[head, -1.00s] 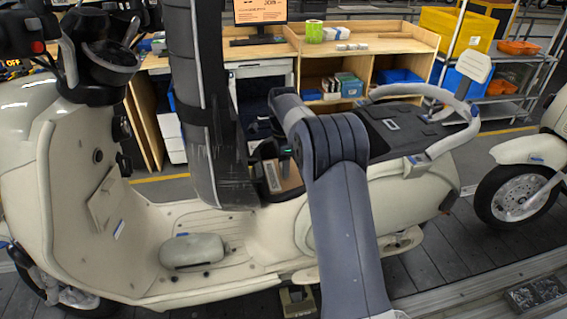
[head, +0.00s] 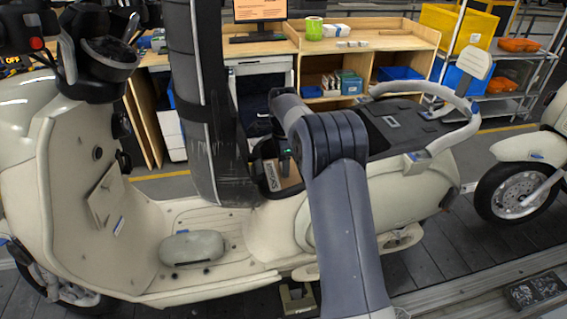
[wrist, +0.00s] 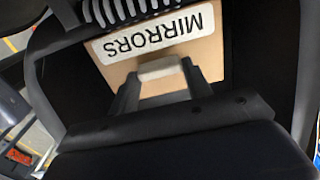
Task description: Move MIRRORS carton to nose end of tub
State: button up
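The MIRRORS carton (wrist: 205,52) is a tan box with a white label, seen from above in the wrist view with its lettering upside down. A pale raised tab sits on its top. In the head view the carton (head: 285,183) shows in the dark open tub (head: 254,152) under the scooter's tilted-up seat. My gripper (wrist: 160,70) has its fingers on both sides of the tab, seemingly touching its ends. In the head view my gripper (head: 285,155) is above the carton, partly behind my arm. The carton's underside and most of the tub floor are hidden.
The raised dark seat (head: 205,110) stands close left of my gripper. The grab rail (head: 430,100) and black rear deck (head: 400,125) lie to the right. A second scooter (head: 525,175) stands far right. A wooden workbench (head: 370,45) is behind.

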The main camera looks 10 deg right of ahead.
jog(key=o, duration=0.5)
notch_tip(320, 180, up, 11)
jog(key=shift+f+b, duration=0.1)
jog(key=shift+b, duration=0.3)
notch_tip(320, 180, down, 11)
jog(key=shift+r+p, duration=0.1)
jog(key=shift+p, duration=0.35)
jog(key=shift+r, duration=0.5)
